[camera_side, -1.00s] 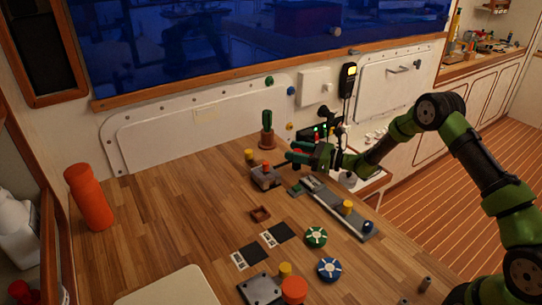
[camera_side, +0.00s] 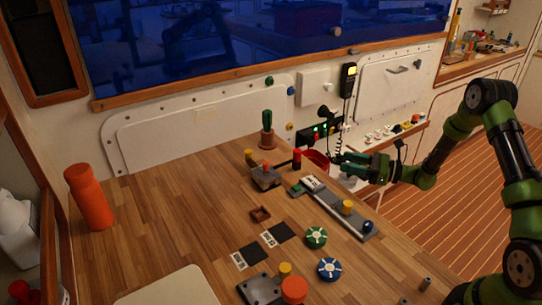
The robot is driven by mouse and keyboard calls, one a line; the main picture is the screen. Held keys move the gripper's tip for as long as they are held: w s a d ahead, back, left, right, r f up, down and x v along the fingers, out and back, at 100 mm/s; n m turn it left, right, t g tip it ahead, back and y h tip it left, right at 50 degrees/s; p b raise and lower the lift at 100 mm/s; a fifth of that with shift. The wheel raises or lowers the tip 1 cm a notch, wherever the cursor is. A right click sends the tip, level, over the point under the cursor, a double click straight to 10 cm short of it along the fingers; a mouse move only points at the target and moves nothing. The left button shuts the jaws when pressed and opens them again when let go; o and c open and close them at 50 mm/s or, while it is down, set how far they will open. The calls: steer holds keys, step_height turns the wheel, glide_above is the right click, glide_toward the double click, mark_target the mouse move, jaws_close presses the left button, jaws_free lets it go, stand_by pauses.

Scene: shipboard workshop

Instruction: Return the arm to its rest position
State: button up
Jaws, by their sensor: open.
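My green and black gripper (camera_side: 345,163) is in the side view, at the far right edge of the wooden table (camera_side: 160,220). Its fingers point left, are open and hold nothing that I can see. It is to the right of a grey box with a red knob and a lever (camera_side: 266,178), and apart from it. My arm reaches in from the right.
A grey rail with a yellow knob (camera_side: 347,207) lies below my gripper. A potted cactus (camera_side: 267,130) stands near the wall. Green (camera_side: 316,237) and blue (camera_side: 329,269) round pieces lie in front. An orange bottle (camera_side: 90,197) stands at left. The table's middle left is clear.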

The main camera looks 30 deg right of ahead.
steer(key=shift+s+d, duration=0.15)
steer(key=shift+s, duration=0.05)
steer(key=s+a+r+n+g+y, duration=0.1)
steer(key=s+a+r+n+g, duration=0.35)
steer(key=a+r+n, duration=0.2)
steer(key=s+a+r+n+g, duration=0.4)
steer(key=a+r+n+g, duration=0.15)
steer(key=a, duration=0.25)
steer(key=s+r+n+t+h, duration=0.1)
steer(key=s+r+n+h, duration=0.3)
steer(key=s+n, duration=0.2)
steer(key=s+r+n+t+h, duration=0.1)
steer(key=s+r+n+h, duration=0.3)
steer(key=s, duration=0.5)
steer(key=n+h, duration=0.1)
steer(key=n, duration=0.1)
steer(key=shift+r+n+t+h, duration=0.2)
steer(key=shift+n+t+h, duration=0.1)
steer(key=shift+n, duration=0.1)
